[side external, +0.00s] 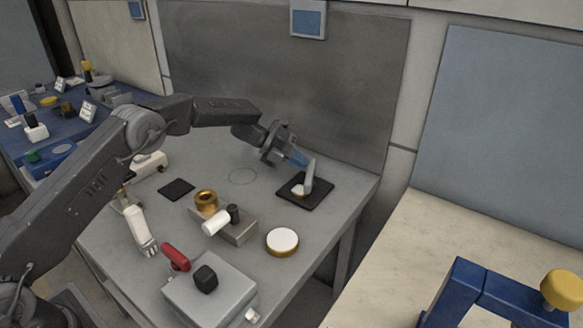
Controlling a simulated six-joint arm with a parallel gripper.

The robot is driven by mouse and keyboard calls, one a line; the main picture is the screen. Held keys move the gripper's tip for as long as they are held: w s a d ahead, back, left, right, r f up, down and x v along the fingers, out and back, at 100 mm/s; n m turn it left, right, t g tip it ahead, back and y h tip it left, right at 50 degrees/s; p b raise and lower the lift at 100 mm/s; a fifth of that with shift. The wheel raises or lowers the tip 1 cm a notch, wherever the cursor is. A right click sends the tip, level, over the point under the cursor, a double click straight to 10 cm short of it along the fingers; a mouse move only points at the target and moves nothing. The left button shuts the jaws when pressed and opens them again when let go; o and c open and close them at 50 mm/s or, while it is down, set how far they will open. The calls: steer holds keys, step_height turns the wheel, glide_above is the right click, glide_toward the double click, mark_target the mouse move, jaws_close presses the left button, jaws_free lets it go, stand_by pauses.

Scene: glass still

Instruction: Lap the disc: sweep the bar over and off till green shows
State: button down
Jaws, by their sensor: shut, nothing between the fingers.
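A round disc (282,240) with a white top and a brass-coloured rim lies flat near the right front edge of the grey table; no green shows on it. A pale upright piece (309,176) with a small white foot stands on a black square pad (322,192) at the back right. I cannot tell whether this piece is the bar. My gripper (301,160) is shut, with bluish fingers pointing down and right close to the top of the pale piece. Whether they touch it is unclear. My gripper is apart from the disc, behind it.
A metal block with a white cylinder (215,222) and a brass ring (206,201) stand mid-table. A grey box (210,297) with a black knob and a red handle (175,257) is at the front. A flat dark square (176,189) lies left. A grey panel rises behind.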

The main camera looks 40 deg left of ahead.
steer(key=shift+w+d, duration=0.4)
steer(key=shift+w, duration=0.15)
steer(key=shift+w+d, duration=0.1)
steer(key=shift+w, duration=0.05)
stand_by(0.5)
